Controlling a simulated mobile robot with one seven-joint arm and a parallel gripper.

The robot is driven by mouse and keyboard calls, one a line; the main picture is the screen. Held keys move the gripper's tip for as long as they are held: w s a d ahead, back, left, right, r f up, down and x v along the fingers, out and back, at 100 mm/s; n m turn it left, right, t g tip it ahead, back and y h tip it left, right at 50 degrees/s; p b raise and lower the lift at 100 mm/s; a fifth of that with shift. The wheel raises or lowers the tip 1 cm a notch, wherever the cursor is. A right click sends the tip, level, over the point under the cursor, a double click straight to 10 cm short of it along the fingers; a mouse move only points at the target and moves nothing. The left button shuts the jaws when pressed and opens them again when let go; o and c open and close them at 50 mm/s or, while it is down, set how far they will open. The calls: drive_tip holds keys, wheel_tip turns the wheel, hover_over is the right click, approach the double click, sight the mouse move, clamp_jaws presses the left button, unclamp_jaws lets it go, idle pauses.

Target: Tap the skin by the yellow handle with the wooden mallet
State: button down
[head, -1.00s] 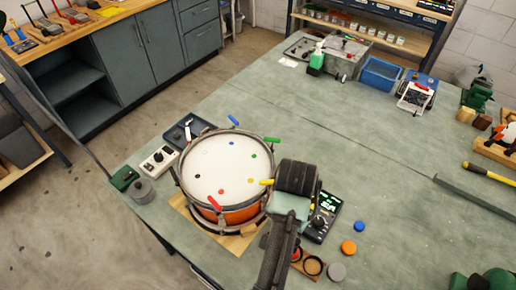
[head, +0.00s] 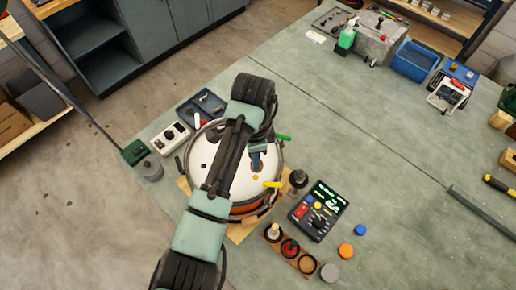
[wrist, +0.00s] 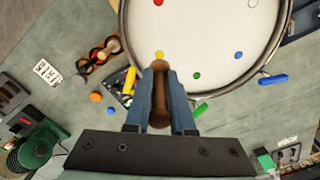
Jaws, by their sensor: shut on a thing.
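The drum (head: 208,158) has a white skin (wrist: 205,35) with coloured dots and coloured handles around its rim. The yellow handle (head: 273,184) is at the right side of the rim in the head view and just left of my gripper in the wrist view (wrist: 129,80). A yellow dot (wrist: 160,55) lies on the skin near it. My gripper (wrist: 161,100) is shut on the brown wooden mallet (wrist: 160,90), whose far end shows just below the yellow dot. I cannot tell whether the mallet touches the skin. In the head view my arm hides much of the drum.
A green handle (head: 283,138) and a blue handle (wrist: 272,79) stick out from the rim. A dark meter (head: 319,211) and a wooden rack with round pieces (head: 290,249) are right of the drum. A white switch box (head: 170,137) is at left.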

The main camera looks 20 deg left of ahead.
drive_tip(key=shift+s+f, duration=0.2)
drive_tip(key=shift+f, duration=0.05)
drive_tip(key=shift+f+b, duration=0.3)
drive_tip(key=shift+b, duration=0.25)
drive_tip(key=shift+w+f+b, duration=0.2)
drive_tip(key=shift+f+b, duration=0.1)
drive_tip(key=shift+f, duration=0.35)
wheel_tip(320, 180, down, 4)
drive_tip(key=shift+s+r+b, duration=0.15)
drive_tip(key=shift+b, duration=1.05)
wheel_tip(320, 180, up, 6)
drive_tip(key=p, duration=0.5)
drive_tip(key=shift+f, duration=0.3)
